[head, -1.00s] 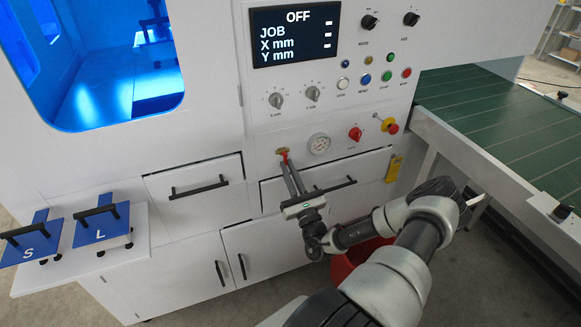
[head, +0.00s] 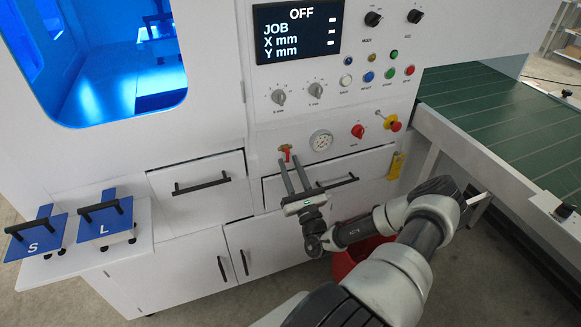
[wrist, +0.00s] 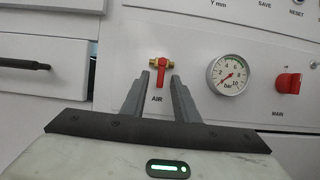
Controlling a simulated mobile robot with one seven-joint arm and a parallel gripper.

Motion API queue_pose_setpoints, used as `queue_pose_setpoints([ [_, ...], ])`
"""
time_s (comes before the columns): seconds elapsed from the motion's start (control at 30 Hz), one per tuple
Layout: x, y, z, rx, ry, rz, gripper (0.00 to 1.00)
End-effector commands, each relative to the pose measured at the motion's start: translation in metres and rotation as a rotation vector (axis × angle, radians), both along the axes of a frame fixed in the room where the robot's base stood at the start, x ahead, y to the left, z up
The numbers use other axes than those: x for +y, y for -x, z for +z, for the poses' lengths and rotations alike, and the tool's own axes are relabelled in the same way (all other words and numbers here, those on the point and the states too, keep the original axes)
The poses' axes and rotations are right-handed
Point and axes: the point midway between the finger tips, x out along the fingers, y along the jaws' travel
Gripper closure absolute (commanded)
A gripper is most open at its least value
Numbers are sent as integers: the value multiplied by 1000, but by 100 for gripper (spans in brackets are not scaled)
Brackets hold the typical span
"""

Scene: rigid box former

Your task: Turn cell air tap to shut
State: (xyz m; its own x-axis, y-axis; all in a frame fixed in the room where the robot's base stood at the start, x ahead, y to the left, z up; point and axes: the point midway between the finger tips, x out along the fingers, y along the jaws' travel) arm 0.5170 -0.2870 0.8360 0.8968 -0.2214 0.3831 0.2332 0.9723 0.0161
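The air tap has a red lever (wrist: 161,76) on a brass body, above the "AIR" label in the wrist view. The lever points straight down, across the horizontal brass body. In the head view the tap (head: 286,150) sits on the white panel, left of the gauge. My gripper (wrist: 161,75) is open, with one grey finger on each side of the lever in the wrist view. In the head view my gripper (head: 290,161) has its fingertips just below and in front of the tap, apparently apart from the lever. Nothing is held.
A pressure gauge (wrist: 228,74) is right of the tap, its needle low near the zero end. A red MAIN knob (wrist: 288,83) is farther right. Drawers with black handles (head: 202,186) lie below and left. A green conveyor (head: 500,120) stands at the right.

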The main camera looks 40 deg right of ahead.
Motion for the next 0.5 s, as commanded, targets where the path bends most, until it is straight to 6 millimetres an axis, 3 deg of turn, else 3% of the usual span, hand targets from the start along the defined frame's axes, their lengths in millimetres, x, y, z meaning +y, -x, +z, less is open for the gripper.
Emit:
queue_pose_setpoints([
  [0.27,4,18,-8,3,-2,0,73],
  [0.5,16,68,-30,3,-2,-3,73],
])
